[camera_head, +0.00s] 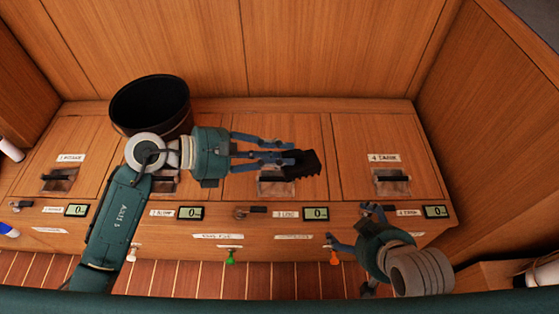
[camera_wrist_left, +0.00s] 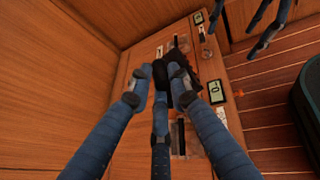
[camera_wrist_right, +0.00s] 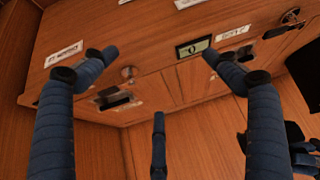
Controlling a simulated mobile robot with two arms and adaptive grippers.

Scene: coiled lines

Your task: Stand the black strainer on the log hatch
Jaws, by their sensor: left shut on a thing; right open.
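The black strainer (camera_head: 305,165) is a dark, toothed-edge piece held at the fingertips of my left gripper (camera_head: 288,158), which is shut on it. It hangs over the third hatch from the left, whose recessed latch (camera_head: 276,186) shows partly below it. A small label reading like "LOG" (camera_head: 286,214) sits under that hatch (camera_head: 310,130). I cannot tell the gap between strainer and hatch. In the left wrist view the strainer (camera_wrist_left: 181,72) shows dark between the fingers. My right gripper (camera_head: 354,229) is open and empty by the panel's front edge, right of centre.
A black round bin (camera_head: 152,102) stands at the back left, behind my left wrist. The fourth hatch (camera_head: 385,130) at the right is bare. Small displays (camera_head: 315,214), knobs and hanging coloured pegs (camera_head: 231,257) line the front panel. Wooden walls close the back and right.

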